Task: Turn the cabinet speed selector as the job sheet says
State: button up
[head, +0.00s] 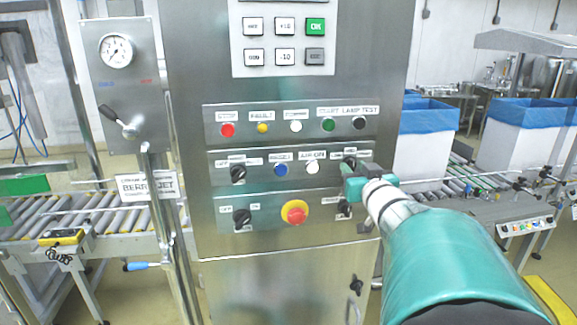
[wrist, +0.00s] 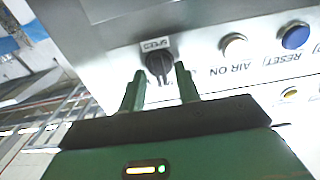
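The speed selector (wrist: 158,64) is a black rotary knob under a label reading SPEED on the steel cabinet panel. In the head view it is mostly hidden behind my gripper (head: 353,178). In the wrist view my gripper (wrist: 160,70) is open, with its two green fingers apart, one on each side of the knob. A gap shows at the left finger; the right finger is very close, and I cannot tell whether it touches. The knob's exact setting is not readable. No job sheet can be made out for certain.
On the same row are the AIR ON button (head: 312,167), the blue RESET button (head: 281,169) and another black selector (head: 238,173). Below is a red emergency stop (head: 295,212) on yellow. Two more black selectors flank it, the right one (head: 344,208) close under my gripper.

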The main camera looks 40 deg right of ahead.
jog(key=shift+c, duration=0.2)
grip_shut()
jog(key=shift+n, duration=0.5)
jog(key=n, duration=0.3)
jog(key=shift+a+n, duration=0.1)
jog(key=shift+n, duration=2.4)
